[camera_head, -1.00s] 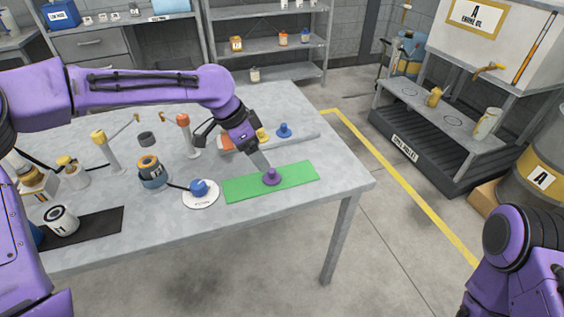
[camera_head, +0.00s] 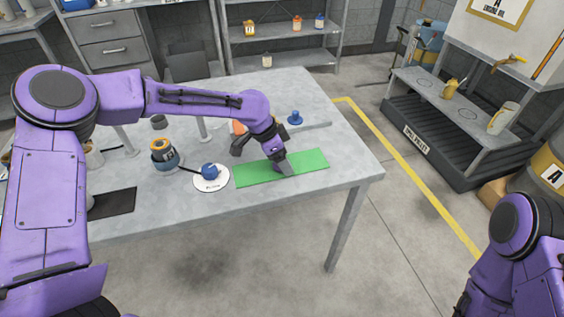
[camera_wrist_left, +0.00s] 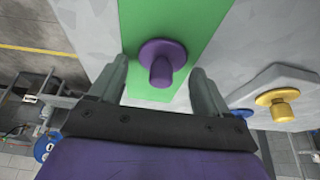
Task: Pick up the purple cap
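The purple cap (camera_wrist_left: 162,60) has a round flange and a stem. It stands on the green mat (camera_wrist_left: 205,15) between my left gripper's fingers in the left wrist view. My left gripper (camera_wrist_left: 159,68) is open, with a gap to the cap on both sides. In the head view, my left gripper (camera_head: 283,167) is low over the green mat (camera_head: 312,160), and the purple cap (camera_head: 277,167) is mostly hidden behind it. My right arm shows at the lower right, but its gripper is out of view.
A blue cap (camera_head: 295,118) stands behind the mat. A yellow cap (camera_wrist_left: 279,104) stands on a grey plate in the wrist view. A blue piece (camera_head: 209,171) on a white disc (camera_head: 211,185) and a blue-banded container (camera_head: 165,156) are left of the mat.

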